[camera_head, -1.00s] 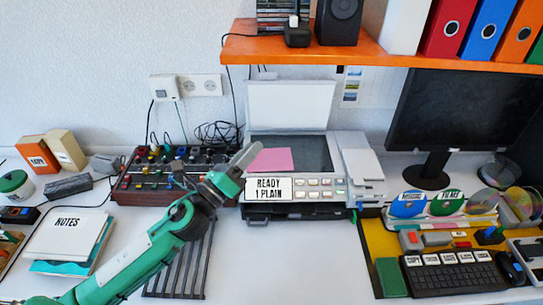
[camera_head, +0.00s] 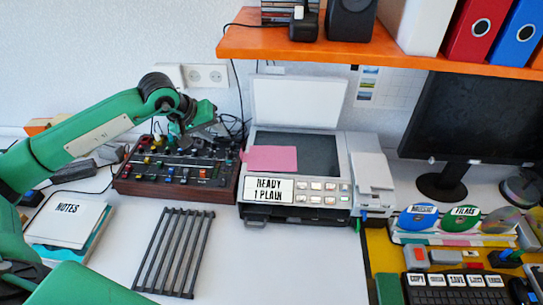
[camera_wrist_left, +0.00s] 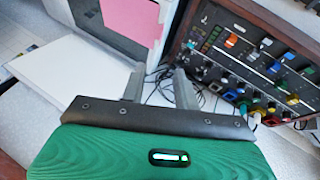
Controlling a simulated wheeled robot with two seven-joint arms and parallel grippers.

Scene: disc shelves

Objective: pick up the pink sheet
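The pink sheet (camera_head: 271,158) lies flat on the scanner's dark glass, its left end reaching the scanner's left edge. It also shows in the left wrist view (camera_wrist_left: 133,18) at the top, beyond the fingers. My left gripper (camera_head: 187,139) is above the knob panel, left of the sheet and apart from it. In the left wrist view its two fingers (camera_wrist_left: 159,74) stand apart with nothing between them. In the head view the fingertips are hard to make out. My right gripper is not in view.
The scanner (camera_head: 318,212) has its lid raised at the back. The knob panel (camera_head: 170,188) stands to its left, with cables behind. An orange shelf (camera_head: 400,55) hangs above. A black rack (camera_head: 172,250) lies in front; the white table right of it is clear.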

